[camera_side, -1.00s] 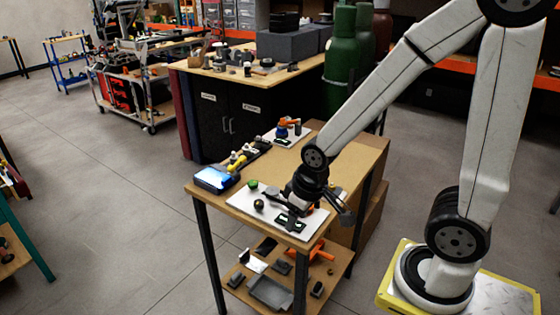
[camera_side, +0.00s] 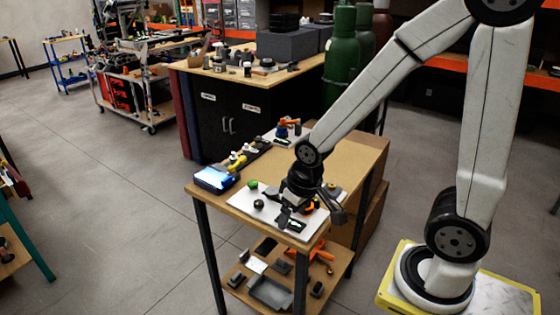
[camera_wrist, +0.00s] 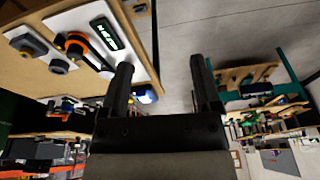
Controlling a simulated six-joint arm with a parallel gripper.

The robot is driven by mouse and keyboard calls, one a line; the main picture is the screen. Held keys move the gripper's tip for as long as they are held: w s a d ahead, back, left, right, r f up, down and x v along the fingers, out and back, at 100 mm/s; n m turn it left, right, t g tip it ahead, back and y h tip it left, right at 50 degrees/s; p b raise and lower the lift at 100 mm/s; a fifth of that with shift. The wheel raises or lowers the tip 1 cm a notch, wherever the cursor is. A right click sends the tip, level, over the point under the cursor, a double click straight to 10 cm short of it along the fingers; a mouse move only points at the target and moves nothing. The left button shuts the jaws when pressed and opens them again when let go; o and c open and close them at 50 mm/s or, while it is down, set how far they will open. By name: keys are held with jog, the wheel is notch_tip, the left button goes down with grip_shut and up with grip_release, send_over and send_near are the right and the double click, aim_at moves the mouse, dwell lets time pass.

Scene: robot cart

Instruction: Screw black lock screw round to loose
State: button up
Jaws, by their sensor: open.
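A small dark round knob (camera_side: 259,203) stands on the white board (camera_side: 240,200) on the wooden cart top; it may be the black lock screw, but I cannot be sure. A green knob (camera_side: 253,184) is just behind it. My gripper (camera_side: 279,205) is over the board, to the right of the dark knob and apart from it. In the wrist view my gripper (camera_wrist: 163,76) is open, with nothing between its two black fingers. That view shows a grey knob (camera_wrist: 28,44) and a smaller dark knob (camera_wrist: 58,66) on the board, left of the fingers.
A black piece with a green label (camera_side: 294,225) lies at the board's front edge. A blue-lit device (camera_side: 213,178) sits at the cart's left corner. Another small board with an orange part (camera_side: 290,124) is farther back. The right rear of the cart top (camera_side: 355,153) is bare.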

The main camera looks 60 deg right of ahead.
jog(key=w+d+f+m+g, duration=0.15)
jog(key=w+d+m, duration=0.35)
jog(key=w+m, duration=0.7)
jog(key=m+g, duration=0.1)
jog(key=m, duration=1)
send_over(259, 202)
jog(key=f, duration=0.5)
jog(key=shift+s+a+f, duration=0.1)
jog(key=shift+a, duration=0.15)
jog(key=shift+w+d+f+m, duration=0.2)
jog(key=shift+d+m, duration=0.1)
jog(key=shift+m, duration=0.1)
jog(key=shift+f, duration=3.9)
grip_shut()
